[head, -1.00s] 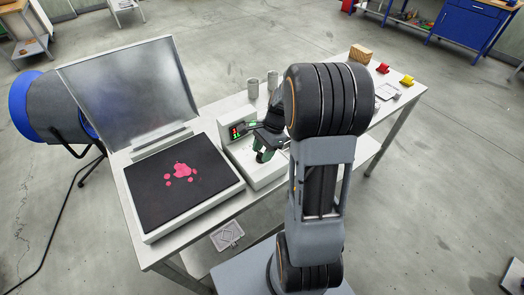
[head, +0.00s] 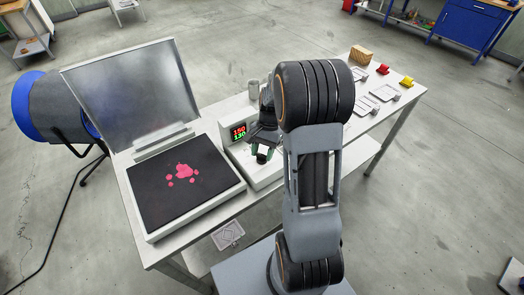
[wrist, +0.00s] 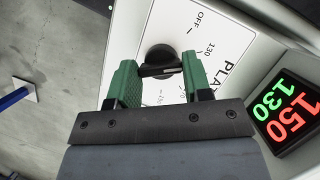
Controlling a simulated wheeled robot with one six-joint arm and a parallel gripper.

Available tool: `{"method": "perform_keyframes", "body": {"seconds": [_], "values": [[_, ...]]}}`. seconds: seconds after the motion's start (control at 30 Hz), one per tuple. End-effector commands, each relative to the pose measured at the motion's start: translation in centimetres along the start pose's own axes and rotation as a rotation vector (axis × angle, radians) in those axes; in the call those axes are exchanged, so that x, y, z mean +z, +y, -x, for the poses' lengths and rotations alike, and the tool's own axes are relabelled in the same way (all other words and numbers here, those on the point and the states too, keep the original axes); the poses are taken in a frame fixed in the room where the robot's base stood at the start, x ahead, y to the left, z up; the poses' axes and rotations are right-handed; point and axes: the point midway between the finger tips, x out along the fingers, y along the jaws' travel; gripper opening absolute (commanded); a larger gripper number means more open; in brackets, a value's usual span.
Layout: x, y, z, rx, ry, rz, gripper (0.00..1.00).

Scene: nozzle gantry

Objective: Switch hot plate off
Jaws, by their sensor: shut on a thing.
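A white control box (head: 260,178) stands beside the black plate (head: 160,195), which has pink shapes on it. The box's display (head: 238,133) shows red digits above green ones; in the wrist view the display (wrist: 289,112) reads 150 in red and 130 in green. A black knob (wrist: 158,54) sits on a white dial face (wrist: 205,28) marked OFF and 130, with other lettering partly hidden. My gripper (head: 262,156) is over the box. In the wrist view my gripper (wrist: 158,78) has its green fingers on both sides of the knob's bar, shut on it.
An open metal lid (head: 130,95) rises behind the black plate. A wooden block (head: 361,54), red and yellow pieces and small trays lie on the table's right part. A blue-ended drum (head: 55,108) stands at left.

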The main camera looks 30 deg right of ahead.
Motion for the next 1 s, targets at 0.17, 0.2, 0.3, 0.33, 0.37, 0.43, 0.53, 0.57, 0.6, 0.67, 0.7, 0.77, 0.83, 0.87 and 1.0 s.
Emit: {"method": "perform_keyframes", "body": {"seconds": [0.17, 0.2, 0.3, 0.33, 0.37, 0.43, 0.53, 0.57, 0.6, 0.67, 0.7, 0.77, 0.83, 0.87, 1.0], "values": [[0.03, -0.16, 0.12, 0.065, 0.001, 0.156, 0.22], [0.03, -0.17, 0.12, 0.079, 0.001, 0.189, 0.22], [0.03, -0.23, 0.08, 0.114, 0.002, 0.273, 0.22], [0.03, -0.25, 0.08, 0.124, 0.002, 0.299, 0.22], [0.03, -0.27, 0.08, 0.134, 0.002, 0.321, 0.22], [0.02, -0.29, 0.09, 0.155, 0.003, 0.374, 0.22], [0.06, -0.35, 0.08, 0.183, 0.003, 0.442, 0.22], [0.06, -0.36, 0.08, 0.191, 0.003, 0.461, 0.22], [0.07, -0.37, 0.08, 0.201, 0.003, 0.484, 0.22], [0.07, -0.39, 0.08, 0.213, 0.003, 0.516, 0.22], [0.07, -0.39, 0.08, 0.221, 0.004, 0.535, 0.22], [0.07, -0.4, 0.07, 0.232, 0.004, 0.561, 0.22], [0.09, -0.43, 0.06, 0.242, 0.004, 0.586, 0.22], [0.09, -0.44, 0.06, 0.246, 0.004, 0.596, 0.22], [0.09, -0.45, 0.06, 0.26, 0.005, 0.628, 0.22]]}}
